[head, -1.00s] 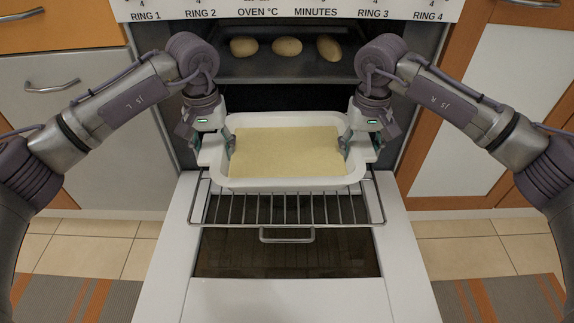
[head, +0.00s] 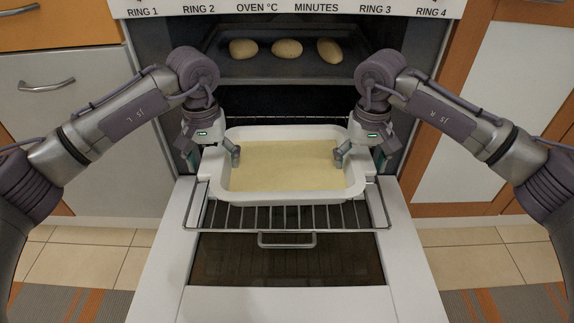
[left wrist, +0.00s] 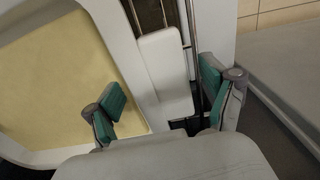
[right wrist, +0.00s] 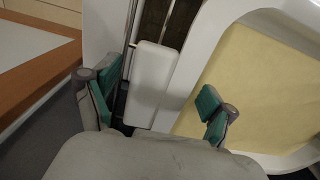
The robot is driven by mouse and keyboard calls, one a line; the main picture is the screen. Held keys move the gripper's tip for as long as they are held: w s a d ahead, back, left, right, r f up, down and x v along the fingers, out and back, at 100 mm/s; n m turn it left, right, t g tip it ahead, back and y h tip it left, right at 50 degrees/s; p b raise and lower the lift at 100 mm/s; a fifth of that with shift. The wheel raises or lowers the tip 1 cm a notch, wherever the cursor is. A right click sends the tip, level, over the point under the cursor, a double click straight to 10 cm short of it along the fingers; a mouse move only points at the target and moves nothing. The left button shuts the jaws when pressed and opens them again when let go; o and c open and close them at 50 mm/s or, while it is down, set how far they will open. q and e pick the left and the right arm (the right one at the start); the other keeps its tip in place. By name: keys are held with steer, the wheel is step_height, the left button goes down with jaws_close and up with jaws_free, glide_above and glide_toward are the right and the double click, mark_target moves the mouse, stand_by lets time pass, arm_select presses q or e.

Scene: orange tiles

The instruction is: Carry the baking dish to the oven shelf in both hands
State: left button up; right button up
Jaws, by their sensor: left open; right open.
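The white baking dish (head: 287,197) with a flat yellow filling (head: 287,166) sits level on the pulled-out wire oven shelf (head: 300,218). My left gripper (head: 218,155) is open around the dish's left handle, one finger inside the dish and one outside. The left wrist view shows that white handle (left wrist: 165,75) between the parted fingers (left wrist: 160,100). My right gripper (head: 361,157) is open in the same way around the right handle. The right wrist view shows that handle (right wrist: 154,85) between its parted fingers (right wrist: 157,103). Neither gripper is visibly pressing on its handle.
The oven door (head: 290,303) is folded down below the shelf. Above the dish, a dark tray (head: 285,70) with three bread rolls (head: 287,48) is inside the oven. Cabinets (head: 70,120) flank the oven on both sides. Tiled floor (head: 85,258) lies in front.

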arm_select(q)
step_height(320, 180, up, 7)
steer(key=shift+r, duration=0.15)
arm_select(e)
steer(key=shift+r, duration=0.35)
step_height(320, 180, up, 7)
steer(key=shift+f, duration=0.1)
stand_by(0.4)
